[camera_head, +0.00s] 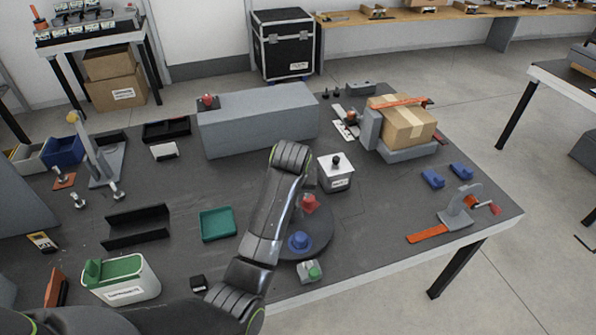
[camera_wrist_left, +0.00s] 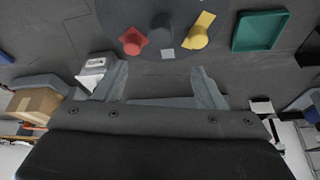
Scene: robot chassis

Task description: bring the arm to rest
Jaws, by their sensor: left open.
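My left arm (camera_head: 270,215) reaches in from the bottom left of the head view, bends upward and ends over the middle of the table. Its gripper is hidden behind the arm there. In the left wrist view my left gripper (camera_wrist_left: 159,75) is open, with two grey fingers spread apart and nothing between them. Past the fingertips is a dark round disc (camera_wrist_left: 165,25) carrying a red piece (camera_wrist_left: 132,40), a dark knob and a yellow piece (camera_wrist_left: 196,37). My right gripper is in neither view.
A white box with a black knob (camera_head: 336,178) stands close right of the arm. A blue knob (camera_head: 299,242) and green-buttoned box (camera_head: 311,271) are near the front edge. A green tray (camera_head: 217,224) lies left. A long grey block (camera_head: 258,120) and cardboard box (camera_head: 402,124) stand behind.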

